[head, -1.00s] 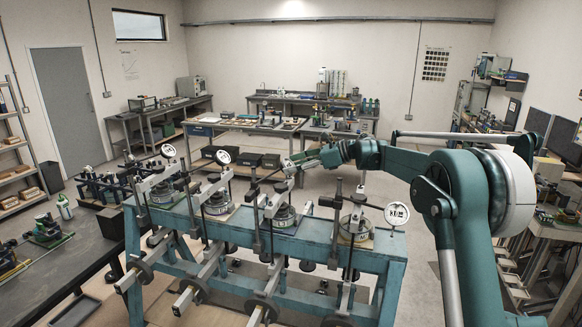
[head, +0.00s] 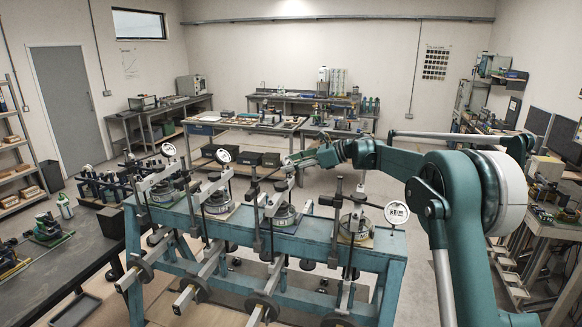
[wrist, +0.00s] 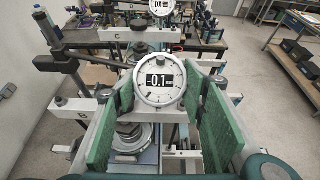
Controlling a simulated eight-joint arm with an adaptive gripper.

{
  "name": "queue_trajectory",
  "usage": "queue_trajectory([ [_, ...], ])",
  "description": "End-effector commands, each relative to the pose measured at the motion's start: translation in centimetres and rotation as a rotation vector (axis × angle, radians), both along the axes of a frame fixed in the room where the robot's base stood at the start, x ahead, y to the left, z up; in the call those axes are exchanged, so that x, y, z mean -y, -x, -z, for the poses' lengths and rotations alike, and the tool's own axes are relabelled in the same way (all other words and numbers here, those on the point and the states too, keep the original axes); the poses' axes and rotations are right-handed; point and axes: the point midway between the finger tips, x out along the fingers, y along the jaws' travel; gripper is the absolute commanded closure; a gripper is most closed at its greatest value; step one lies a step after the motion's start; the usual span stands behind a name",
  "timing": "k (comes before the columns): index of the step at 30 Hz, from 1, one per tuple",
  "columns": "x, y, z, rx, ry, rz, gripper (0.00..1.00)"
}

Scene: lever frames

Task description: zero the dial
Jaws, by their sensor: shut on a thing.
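A round white dial (wrist: 158,82) with a black digital window stands upright in the middle of the wrist view. Its window seems to read about -0.1. My gripper (wrist: 160,95) has its green-padded fingers on both sides of this dial and is shut on it. In the head view, my gripper (head: 297,163) is at the third station from the left, and it mostly hides the held dial there. Other dials stand on the bench: one at the far left (head: 168,150), one second from left (head: 223,157) and one at the right (head: 397,213).
The teal lever bench (head: 383,245) carries several stations with posts, beams and hanging weights. In the wrist view, a white beam marked C (wrist: 115,35) and another dial (wrist: 162,6) lie beyond the held dial. A dark bench (head: 45,270) stands at left.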

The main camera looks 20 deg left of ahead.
Motion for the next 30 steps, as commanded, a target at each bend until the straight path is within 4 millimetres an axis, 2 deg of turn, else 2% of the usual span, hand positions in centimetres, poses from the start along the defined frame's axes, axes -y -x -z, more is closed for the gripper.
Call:
queue_trajectory([
  [16, -0.05, -0.32, -0.05, 0.254, 0.000, -0.246, 0.71],
  [28, -0.03, -0.32, -0.04, 0.282, -0.001, -0.272, 0.71],
  [29, -0.02, -0.32, -0.05, 0.282, -0.001, -0.272, 0.57],
  [30, -0.02, -0.32, -0.05, 0.282, -0.001, -0.272, 0.52],
])
